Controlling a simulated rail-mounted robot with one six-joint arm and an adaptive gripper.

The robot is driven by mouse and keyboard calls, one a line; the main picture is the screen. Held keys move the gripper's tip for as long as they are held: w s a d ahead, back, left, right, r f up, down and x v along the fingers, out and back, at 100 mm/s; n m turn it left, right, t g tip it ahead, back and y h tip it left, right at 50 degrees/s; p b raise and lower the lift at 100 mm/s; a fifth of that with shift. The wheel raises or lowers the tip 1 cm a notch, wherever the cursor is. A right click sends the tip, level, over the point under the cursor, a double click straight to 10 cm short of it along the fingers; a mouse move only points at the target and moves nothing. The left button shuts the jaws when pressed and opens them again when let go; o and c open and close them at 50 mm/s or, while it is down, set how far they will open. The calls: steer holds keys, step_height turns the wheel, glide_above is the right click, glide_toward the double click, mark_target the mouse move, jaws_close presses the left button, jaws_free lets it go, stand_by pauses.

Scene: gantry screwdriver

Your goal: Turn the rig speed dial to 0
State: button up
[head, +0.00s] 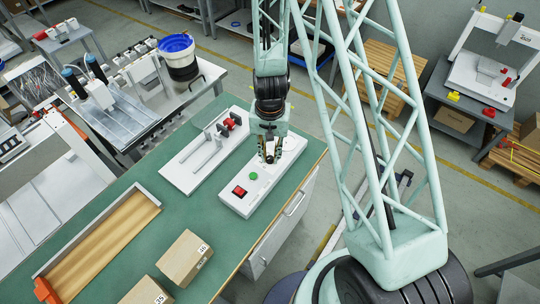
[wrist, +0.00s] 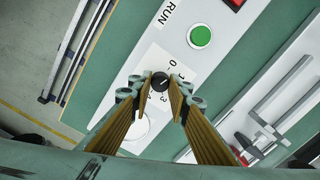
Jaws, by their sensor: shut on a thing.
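The rig speed dial (wrist: 159,80) is a small black knob on a white control box (head: 231,201), with a printed number scale around it. In the wrist view my gripper (wrist: 158,88) has a fingertip on each side of the knob and is shut on it. The "0" mark shows just above the knob. A pale line shows on the knob, but it is too small to tell which number it points to. In the head view my gripper (head: 270,153) hides the dial at the far end of the box.
The box also carries a green button (head: 253,176) and a red switch (head: 239,191). A white fixture with a red part (head: 229,124) stands beside it on the green bench (head: 185,209). Two cardboard boxes (head: 184,258) and a wooden-floored tray (head: 100,240) lie nearer.

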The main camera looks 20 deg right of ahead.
mark_target(270, 158)
steer(key=shift+n, duration=1.7)
steer(key=o, duration=0.9)
steer(key=shift+r, duration=0.1)
steer(key=shift+r, duration=5.85)
steer(key=shift+r, duration=0.1)
